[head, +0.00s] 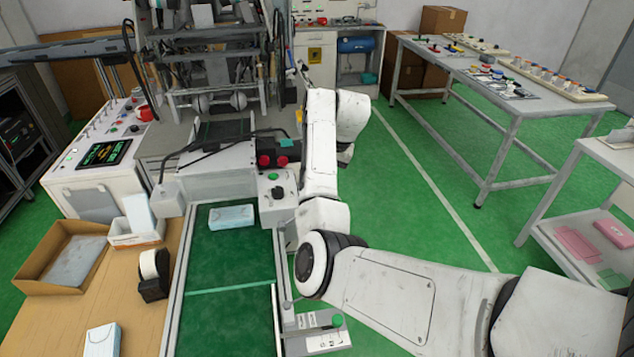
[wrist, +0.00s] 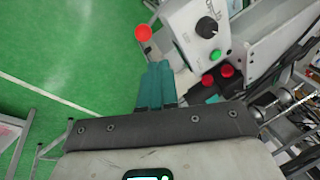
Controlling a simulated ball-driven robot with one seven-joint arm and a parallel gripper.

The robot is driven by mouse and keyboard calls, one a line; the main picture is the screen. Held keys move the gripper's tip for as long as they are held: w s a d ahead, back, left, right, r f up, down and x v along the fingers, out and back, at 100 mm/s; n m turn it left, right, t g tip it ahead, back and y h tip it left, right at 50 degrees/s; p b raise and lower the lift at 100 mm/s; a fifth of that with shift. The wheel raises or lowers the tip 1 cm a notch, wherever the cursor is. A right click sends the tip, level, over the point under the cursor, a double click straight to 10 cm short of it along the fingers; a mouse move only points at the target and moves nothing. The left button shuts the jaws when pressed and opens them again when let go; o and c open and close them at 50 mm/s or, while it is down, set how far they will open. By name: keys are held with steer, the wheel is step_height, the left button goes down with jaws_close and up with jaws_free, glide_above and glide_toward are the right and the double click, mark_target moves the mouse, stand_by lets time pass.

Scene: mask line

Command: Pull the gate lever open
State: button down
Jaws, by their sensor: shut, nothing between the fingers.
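In the wrist view a round red knob (wrist: 143,33) stands beside the control box, by a pale bar; it looks like the end of the gate lever, but I cannot be sure. My gripper (wrist: 158,66) has its teal fingers together with nothing between them. In the picture their tips lie just below the red knob, with a small gap; the depth between them is unclear.
The control box (head: 277,198) with a black dial and green button stands beside the green conveyor (head: 225,265). A blue mask pack (head: 232,217) lies on the belt. Red knobs (head: 273,161) sit behind the box. A green knob (head: 337,320) is on a near side plate.

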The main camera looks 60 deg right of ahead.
steer(key=shift+s+v, duration=0.25)
steer(key=shift+v, duration=1.9)
steer(key=shift+d, duration=0.2)
steer(key=s+a+f+n+g+h, duration=0.1)
steer(key=s+a+f+n, duration=0.4)
steer(key=s+a+f, duration=0.5)
steer(key=s+a+f+n+g, duration=0.1)
steer(key=s+a+f+n, duration=0.3)
steer(key=s+a+f, duration=0.65)
steer(key=s+a+n, duration=0.2)
steer(key=s+a, duration=0.1)
steer(key=a, duration=0.2)
steer(key=s+a+n+g+y, duration=0.1)
steer(key=s+a, duration=0.2)
steer(key=a, duration=0.3)
steer(key=shift+s+n, duration=0.25)
steer(key=shift+n, duration=0.15)
steer(key=shift+r, duration=0.15)
